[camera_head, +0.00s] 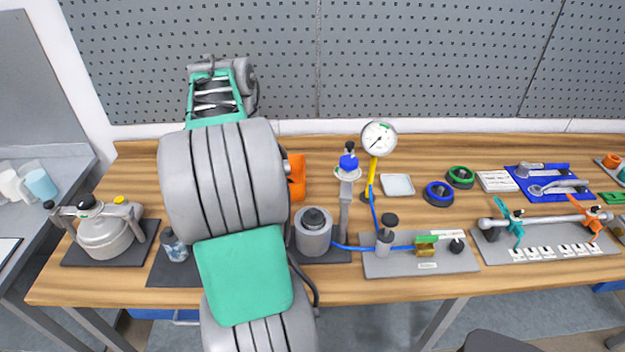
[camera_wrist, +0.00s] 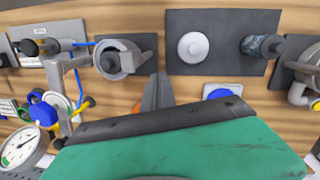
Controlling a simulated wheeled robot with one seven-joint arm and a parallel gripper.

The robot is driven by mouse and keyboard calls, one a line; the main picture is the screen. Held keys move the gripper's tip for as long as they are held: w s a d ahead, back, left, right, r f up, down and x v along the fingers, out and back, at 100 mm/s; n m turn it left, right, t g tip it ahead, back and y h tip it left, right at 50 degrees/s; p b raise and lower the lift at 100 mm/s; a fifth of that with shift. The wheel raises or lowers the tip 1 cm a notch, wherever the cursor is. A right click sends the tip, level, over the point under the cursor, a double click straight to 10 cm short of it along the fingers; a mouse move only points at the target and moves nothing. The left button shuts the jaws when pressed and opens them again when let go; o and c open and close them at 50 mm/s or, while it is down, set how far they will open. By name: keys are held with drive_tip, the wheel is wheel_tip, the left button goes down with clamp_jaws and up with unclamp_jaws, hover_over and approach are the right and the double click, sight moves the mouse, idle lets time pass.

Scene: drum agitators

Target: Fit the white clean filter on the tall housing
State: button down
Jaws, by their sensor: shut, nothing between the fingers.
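My gripper (camera_wrist: 158,90) is shut and empty; its dark fingers show in the wrist view, above the wooden bench. A round white piece (camera_wrist: 193,46), likely the clean filter seen from above, stands on a dark mat (camera_wrist: 226,18). It is apart from my fingers, up and to the right of them. My arm hides it in the head view. A mottled blue-grey cylinder (camera_head: 174,245) shares that mat and also shows in the wrist view (camera_wrist: 262,47). A grey cylindrical housing (camera_head: 313,241) with a black knob stands right of my arm; I cannot tell whether it is the tall housing.
A grey post (camera_head: 345,215) with a blue-capped head (camera_head: 348,165) stands beside the grey housing. A pressure gauge (camera_head: 378,138) rises on a yellow stem. A lidded pot (camera_head: 104,237) is at the left. A blue piece (camera_wrist: 222,93) is partly hidden by my gripper in the wrist view.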

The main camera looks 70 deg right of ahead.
sight(313, 218)
drive_tip(key=s+d+r+m+y+p, duration=0.15)
drive_tip(key=s+d+m, duration=0.25)
drive_tip(key=s+d, duration=0.6)
drive_tip(key=shift+t+y, duration=0.35)
drive_tip(key=shift+t, duration=0.05)
drive_tip(key=b+x, duration=0.5)
drive_tip(key=x, duration=0.1)
drive_tip(key=b+x, duration=0.3)
drive_tip(key=shift+s+d+f+b, duration=0.1)
drive_tip(key=shift+d+f+b, duration=0.1)
drive_tip(key=shift+d+b, duration=0.1)
drive_tip(key=shift+a+f+b, duration=0.3)
drive_tip(key=shift+f+b, duration=0.2)
drive_tip(key=shift+f, duration=0.05)
drive_tip(key=shift+s, duration=0.15)
